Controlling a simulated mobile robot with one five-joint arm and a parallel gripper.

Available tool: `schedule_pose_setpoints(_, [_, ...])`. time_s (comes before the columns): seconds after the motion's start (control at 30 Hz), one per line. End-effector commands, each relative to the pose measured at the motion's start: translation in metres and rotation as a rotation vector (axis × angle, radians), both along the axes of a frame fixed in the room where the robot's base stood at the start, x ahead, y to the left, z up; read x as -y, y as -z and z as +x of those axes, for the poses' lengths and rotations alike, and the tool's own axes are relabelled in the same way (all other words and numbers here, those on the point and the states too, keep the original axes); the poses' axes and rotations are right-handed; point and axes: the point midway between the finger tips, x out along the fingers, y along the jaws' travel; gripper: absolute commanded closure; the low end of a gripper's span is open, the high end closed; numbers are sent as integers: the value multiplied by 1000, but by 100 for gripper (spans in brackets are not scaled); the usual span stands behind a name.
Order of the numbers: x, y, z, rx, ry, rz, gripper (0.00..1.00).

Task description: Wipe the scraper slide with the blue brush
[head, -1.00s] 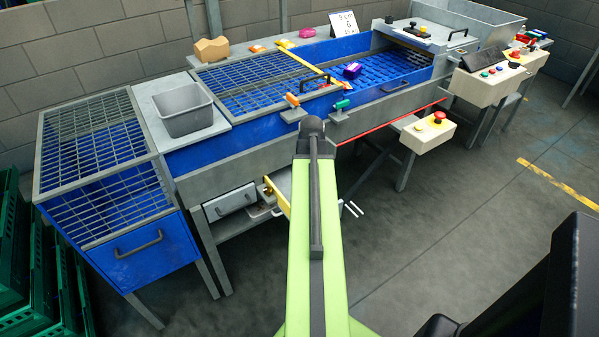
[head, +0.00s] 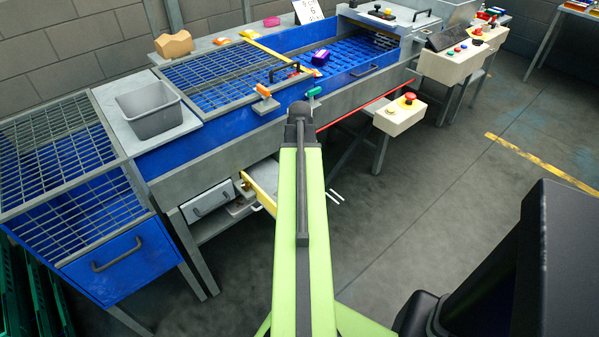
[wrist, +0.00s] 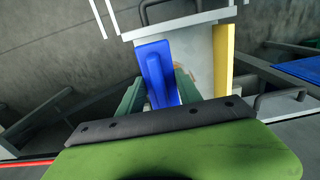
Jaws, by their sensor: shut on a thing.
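The blue brush (wrist: 156,72) is between the green fingers of my gripper (wrist: 160,92) in the wrist view. My gripper is shut on it, and the brush's flat blue part points away from me. Beyond it is a pale pulled-out panel with a yellow side (wrist: 222,62) and a dark handle, which looks like the scraper slide. I cannot tell whether the brush touches it. In the head view a yellow-edged slide (head: 262,183) sticks out below the blue-lined bench, partly behind my green arm. My gripper and the brush are hidden there.
A grey drawer (head: 207,200) is left of the slide. The bench holds a grey bin (head: 150,112) and a purple block (head: 320,57). A red-button box (head: 398,116) stands on legs to the right.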

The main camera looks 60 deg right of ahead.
Motion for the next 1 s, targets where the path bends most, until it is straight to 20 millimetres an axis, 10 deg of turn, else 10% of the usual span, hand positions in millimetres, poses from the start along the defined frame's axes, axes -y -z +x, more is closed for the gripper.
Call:
schedule_pose_setpoints(0.4, [-1, 52, 1, 0, -1, 0, 91])
schedule_pose_setpoints(1.0, [-1, 53, 1, 0, -3, 0, 91])
